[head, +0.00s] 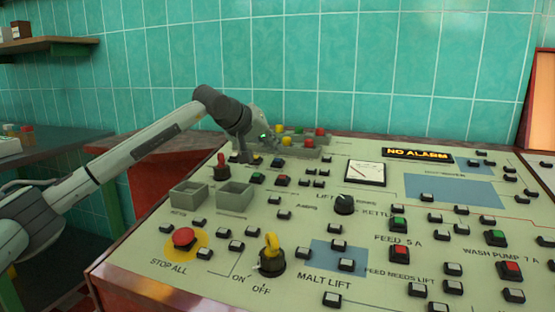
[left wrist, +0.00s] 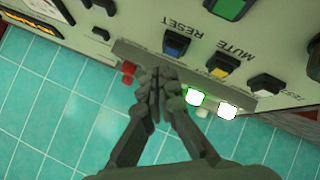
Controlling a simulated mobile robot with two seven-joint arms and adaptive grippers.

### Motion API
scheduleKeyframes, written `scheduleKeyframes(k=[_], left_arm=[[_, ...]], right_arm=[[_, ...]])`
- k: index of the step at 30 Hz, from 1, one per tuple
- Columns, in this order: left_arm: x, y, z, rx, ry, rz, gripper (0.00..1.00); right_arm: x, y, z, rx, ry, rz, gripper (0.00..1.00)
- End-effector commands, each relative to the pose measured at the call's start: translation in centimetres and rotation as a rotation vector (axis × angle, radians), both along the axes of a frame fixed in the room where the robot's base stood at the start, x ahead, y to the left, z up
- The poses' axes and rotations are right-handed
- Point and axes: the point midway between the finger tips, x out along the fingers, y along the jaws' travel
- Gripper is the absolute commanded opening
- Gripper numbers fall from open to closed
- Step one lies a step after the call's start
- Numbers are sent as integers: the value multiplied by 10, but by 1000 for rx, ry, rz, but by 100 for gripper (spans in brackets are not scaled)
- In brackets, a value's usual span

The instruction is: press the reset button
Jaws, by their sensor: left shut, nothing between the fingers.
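The reset button (left wrist: 177,45) is a blue square button beside the upside-down word RESET in the left wrist view. In the head view my left gripper (head: 245,157) is at the far left part of the control panel (head: 215,262). My right gripper is not in view.
A yellow mute button (left wrist: 222,66) and a white test button (left wrist: 265,85) are next to the reset button. Lit lamps (left wrist: 194,97) and a raised grey strip (left wrist: 135,52) are near the fingers. A red stop button (head: 184,237) and yellow key switch (head: 271,245) stand nearer.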

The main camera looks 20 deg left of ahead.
Motion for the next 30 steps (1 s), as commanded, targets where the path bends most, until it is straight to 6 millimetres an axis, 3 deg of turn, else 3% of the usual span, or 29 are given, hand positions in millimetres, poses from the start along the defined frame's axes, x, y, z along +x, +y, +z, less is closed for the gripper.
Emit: scheduleKeyframes(k=[12, 30], left_arm=[[-8, 0, 43, -1, -2, -1, 0], [-9, 0, 43, -2, -1, -1, 0]], right_arm=[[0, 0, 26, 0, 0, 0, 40], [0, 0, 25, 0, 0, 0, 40]])
